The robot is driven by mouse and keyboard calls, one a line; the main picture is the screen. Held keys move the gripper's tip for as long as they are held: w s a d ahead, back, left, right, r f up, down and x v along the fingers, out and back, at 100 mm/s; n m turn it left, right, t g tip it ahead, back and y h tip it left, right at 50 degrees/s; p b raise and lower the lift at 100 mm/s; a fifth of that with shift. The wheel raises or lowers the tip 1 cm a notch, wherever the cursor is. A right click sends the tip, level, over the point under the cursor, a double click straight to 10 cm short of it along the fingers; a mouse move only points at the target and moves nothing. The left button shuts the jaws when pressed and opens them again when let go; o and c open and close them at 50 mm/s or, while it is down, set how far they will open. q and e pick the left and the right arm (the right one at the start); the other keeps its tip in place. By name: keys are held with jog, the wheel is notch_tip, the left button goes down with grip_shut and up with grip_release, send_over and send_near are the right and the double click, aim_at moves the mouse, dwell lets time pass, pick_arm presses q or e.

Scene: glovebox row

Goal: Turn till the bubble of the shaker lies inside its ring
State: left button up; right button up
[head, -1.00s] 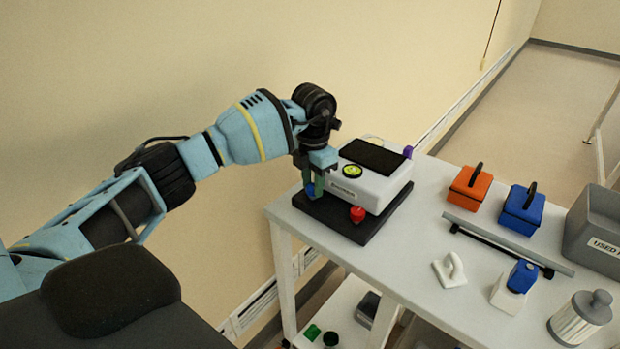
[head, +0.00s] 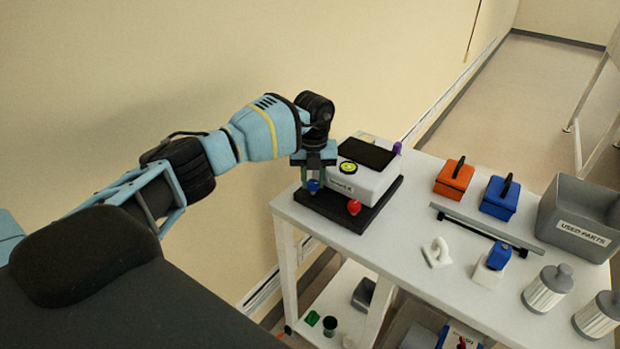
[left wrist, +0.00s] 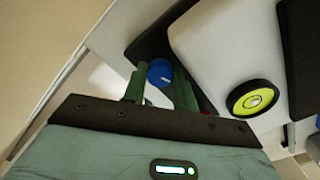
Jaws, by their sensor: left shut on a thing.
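The shaker (head: 362,181) is a white box with a dark top plate, standing on a black base (head: 331,210) at the table's far left corner. Its round yellow-green bubble level (head: 348,168) also shows in the left wrist view (left wrist: 252,98). The pale bubble looks near the middle there, but I cannot tell if it lies fully inside the ring. My left gripper (head: 313,183) points down at the base's left corner, its green fingers shut on the blue knob (left wrist: 160,73). A red knob (head: 354,207) is at the front corner, a purple knob (head: 397,148) at the back.
An orange case (head: 454,179), a blue case (head: 499,198), a grey bar (head: 480,228) and a grey used-parts bin (head: 580,219) stand to the right. The wall is close behind my left arm.

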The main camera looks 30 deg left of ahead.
pick_arm(q)
jog(key=shift+w+r+n, duration=0.1)
jog(key=shift+r+n, duration=0.1)
jog(key=shift+n, duration=0.4)
pick_arm(e)
jog(key=shift+w+r, duration=0.35)
jog(key=shift+r, duration=0.05)
jog(key=shift+w, duration=0.1)
pick_arm(q)
jog(key=o, duration=1)
jog(key=shift+a+f, duration=0.1)
pick_arm(e)
jog(key=shift+r, duration=0.1)
pick_arm(q)
jog(key=shift+f, duration=0.1)
